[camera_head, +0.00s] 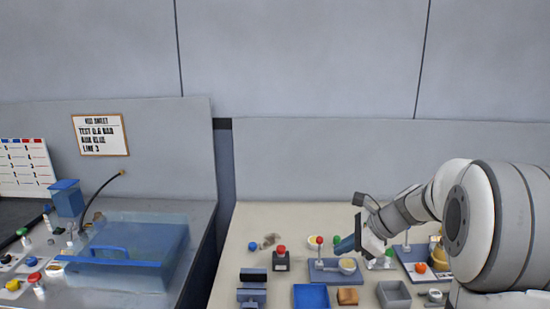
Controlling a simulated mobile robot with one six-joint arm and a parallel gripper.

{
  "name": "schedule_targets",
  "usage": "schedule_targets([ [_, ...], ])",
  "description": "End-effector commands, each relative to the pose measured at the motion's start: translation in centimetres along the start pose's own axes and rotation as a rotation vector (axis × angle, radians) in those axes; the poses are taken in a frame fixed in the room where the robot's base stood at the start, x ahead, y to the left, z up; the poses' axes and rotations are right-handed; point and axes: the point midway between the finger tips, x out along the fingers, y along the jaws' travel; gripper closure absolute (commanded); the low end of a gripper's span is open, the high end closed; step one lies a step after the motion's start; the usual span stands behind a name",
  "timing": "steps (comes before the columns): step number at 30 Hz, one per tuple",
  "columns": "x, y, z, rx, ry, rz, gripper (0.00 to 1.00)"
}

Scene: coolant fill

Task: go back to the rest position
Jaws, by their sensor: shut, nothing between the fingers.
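My gripper (345,244) is at the end of my white and grey arm, which comes in from the right side of the view. It hangs over the right-hand table, close above a blue stand (325,276) with a small pale cup. Its blue-grey fingers point left and down, and they are shut with nothing visible between them. I cannot tell whether the fingertips touch anything. My arm hides part of the table's right end.
The beige table (235,262) also holds a red-topped button box (281,262), a blue tray (311,297) and a grey bin (394,294). A translucent blue tank (135,254) stands on the left bench. The space above the tables is free up to the wall.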

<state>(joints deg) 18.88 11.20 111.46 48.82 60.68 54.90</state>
Motion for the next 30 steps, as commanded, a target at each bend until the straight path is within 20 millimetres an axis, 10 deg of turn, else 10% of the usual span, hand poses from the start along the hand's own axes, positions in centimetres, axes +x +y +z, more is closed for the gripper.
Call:
schedule_targets([
  [6, -1.9, 9.4, 2.9, -0.581, 0.192, 0.128, 1.00],
  [15, -4.8, 19.9, 2.2, -1.355, 0.411, 0.349, 1.00],
  [30, -6.3, 24.3, 0.3, -1.789, 0.526, 0.515, 1.00],
])
